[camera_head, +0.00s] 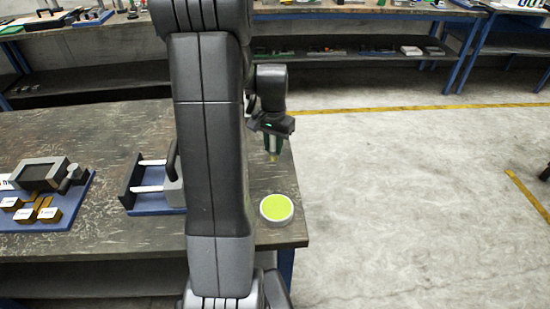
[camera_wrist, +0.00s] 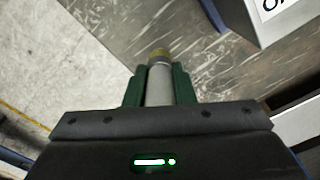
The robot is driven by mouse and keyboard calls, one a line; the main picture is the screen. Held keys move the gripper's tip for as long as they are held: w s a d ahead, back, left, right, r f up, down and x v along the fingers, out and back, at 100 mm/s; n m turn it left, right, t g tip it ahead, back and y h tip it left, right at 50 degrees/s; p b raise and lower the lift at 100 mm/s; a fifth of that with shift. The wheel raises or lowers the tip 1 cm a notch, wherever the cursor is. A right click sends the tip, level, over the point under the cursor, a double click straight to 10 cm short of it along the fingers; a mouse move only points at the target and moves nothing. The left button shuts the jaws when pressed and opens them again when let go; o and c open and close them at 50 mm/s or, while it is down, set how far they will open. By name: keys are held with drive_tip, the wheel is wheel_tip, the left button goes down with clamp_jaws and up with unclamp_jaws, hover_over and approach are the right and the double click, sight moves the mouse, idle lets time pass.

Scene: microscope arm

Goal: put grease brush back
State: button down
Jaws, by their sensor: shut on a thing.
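The grease brush (camera_wrist: 159,80) appears in the wrist view as a short pale grey cylinder with a yellow-brown end pointing away from me. My gripper (camera_head: 273,144) is shut on it, with a green finger on each side. In the head view the gripper points down above the right part of the workbench, and only a small yellowish tip of the brush shows below the fingers. A round tin with a yellow-green top (camera_head: 276,208) stands near the bench's front right corner, apart from the brush. It may be the grease tin. I cannot make out a brush holder.
The dark, scratched workbench (camera_head: 110,130) ends at the right, beside open floor. A blue-based fixture with white rods (camera_head: 150,187) stands left of my arm, partly hidden by it. Further left, a blue board (camera_head: 75,205) holds a grey device and several brass blocks.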

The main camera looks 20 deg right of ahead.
sight(273, 153)
drive_tip(key=shift+f, duration=2.25)
drive_tip(key=shift+f, duration=0.2)
drive_tip(key=c, duration=1.2)
unclamp_jaws()
drive_tip(key=shift+r, duration=0.1)
wheel_tip(273, 153, up, 12)
drive_tip(key=shift+r, duration=0.15)
